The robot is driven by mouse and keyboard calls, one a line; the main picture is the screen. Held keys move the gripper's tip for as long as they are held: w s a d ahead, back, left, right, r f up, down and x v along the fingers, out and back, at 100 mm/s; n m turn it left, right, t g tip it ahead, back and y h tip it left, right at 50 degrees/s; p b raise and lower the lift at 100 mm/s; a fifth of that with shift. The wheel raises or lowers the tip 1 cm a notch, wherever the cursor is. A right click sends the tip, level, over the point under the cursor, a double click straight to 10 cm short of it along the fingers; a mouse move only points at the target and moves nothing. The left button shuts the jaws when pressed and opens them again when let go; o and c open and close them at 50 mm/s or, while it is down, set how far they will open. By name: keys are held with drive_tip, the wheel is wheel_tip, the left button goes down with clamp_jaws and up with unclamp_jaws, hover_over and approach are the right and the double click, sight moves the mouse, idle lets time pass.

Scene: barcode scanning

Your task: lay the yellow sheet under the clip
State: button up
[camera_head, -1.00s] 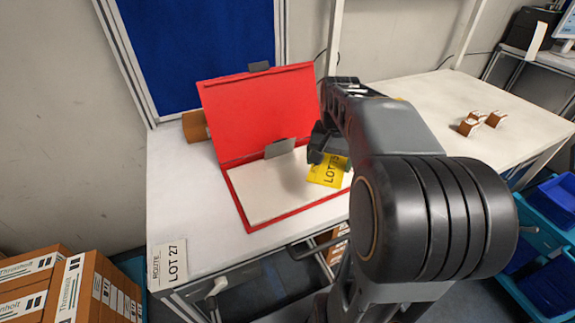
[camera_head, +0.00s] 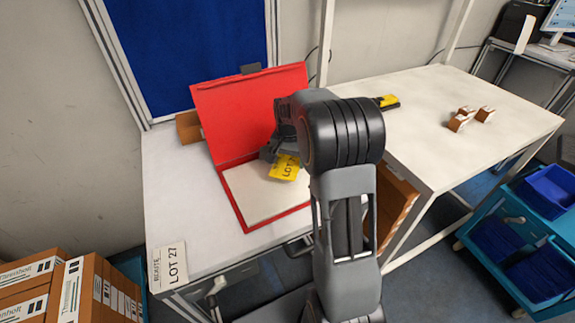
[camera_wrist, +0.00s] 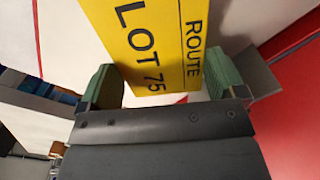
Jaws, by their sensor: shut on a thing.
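The yellow sheet (camera_head: 284,168), printed LOT 75 and ROUTE in the wrist view (camera_wrist: 150,40), is between the green-padded fingers of my gripper (camera_wrist: 164,82). My gripper (camera_head: 278,150) is shut on it and holds it over the white page (camera_head: 250,195) of the open red folder (camera_head: 232,112), near the fold. A grey plate, probably the clip (camera_wrist: 250,75), shows beside the right finger in the wrist view. In the head view the clip is hidden behind my gripper. I cannot tell whether the sheet touches the page or the clip.
A cardboard box (camera_head: 188,127) stands behind the folder. The right table (camera_head: 440,140) holds small brown-and-white items (camera_head: 462,119) and a black-and-yellow thing (camera_head: 389,101).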

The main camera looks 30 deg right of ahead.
sight(287, 162)
drive_tip(key=shift+w+f, duration=0.15)
drive_tip(key=shift+f, duration=1.65)
drive_tip(key=shift+f, duration=0.1)
drive_tip(key=shift+f, duration=0.15)
drive_tip(key=o, duration=0.7)
